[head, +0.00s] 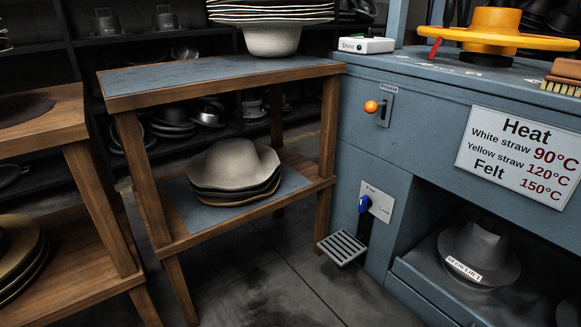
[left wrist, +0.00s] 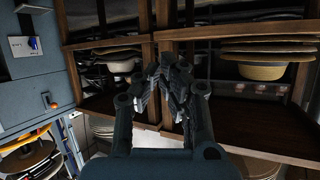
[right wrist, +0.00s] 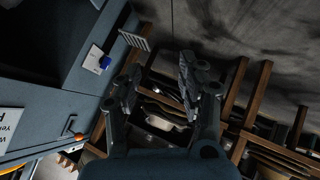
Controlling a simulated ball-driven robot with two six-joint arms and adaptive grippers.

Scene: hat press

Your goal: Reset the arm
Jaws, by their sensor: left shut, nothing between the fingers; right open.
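Neither of my grippers shows in the head view. In the left wrist view my left gripper (left wrist: 172,72) is shut and its fingertips meet with nothing between them. Wooden shelves with hats stand behind it. In the right wrist view my right gripper (right wrist: 158,76) is open and its fingers are apart and empty. A stack of hats on a wooden stand shows beyond the gap between the fingers, and I see no contact.
The blue press cabinet (head: 365,150) stands at right, with an orange-knobbed lever (head: 371,106), a blue switch (head: 364,204), a pedal (head: 342,247) and a yellow hat form (head: 494,22). The wooden stand (head: 222,80) holds stacked hats (head: 233,165). Floor (head: 290,285) is clear between them.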

